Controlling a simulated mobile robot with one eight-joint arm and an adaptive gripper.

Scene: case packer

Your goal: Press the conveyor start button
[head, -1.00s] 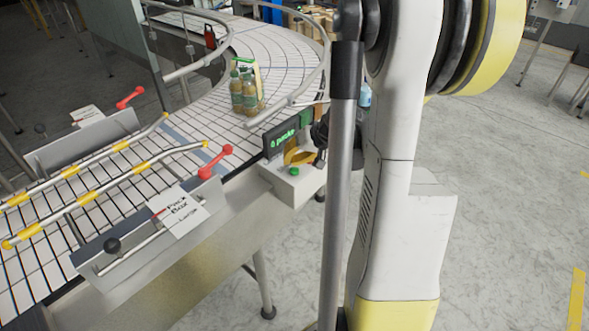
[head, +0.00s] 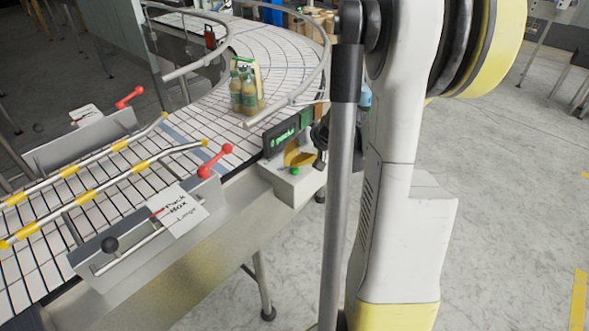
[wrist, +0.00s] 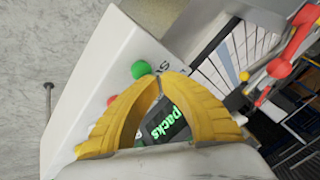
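The green button (head: 294,171) sits on top of a pale control box (head: 290,188) at the conveyor's side. The green button also shows in the wrist view (wrist: 141,69), just left of my fingertips, with a red button (wrist: 111,100) lower left. My gripper (head: 298,160) is over the box, between the green button and the lit display (head: 281,139). In the wrist view my yellow fingers (wrist: 163,76) come together at the tips with nothing between them. I cannot tell whether they touch the box. The red button is hidden in the head view.
The conveyor (head: 189,132) carries several bottles (head: 246,92) near its bend. Guide rails (head: 110,188) and a red lever (head: 217,160) stand left of the control box. Open floor (head: 500,200) lies to the right.

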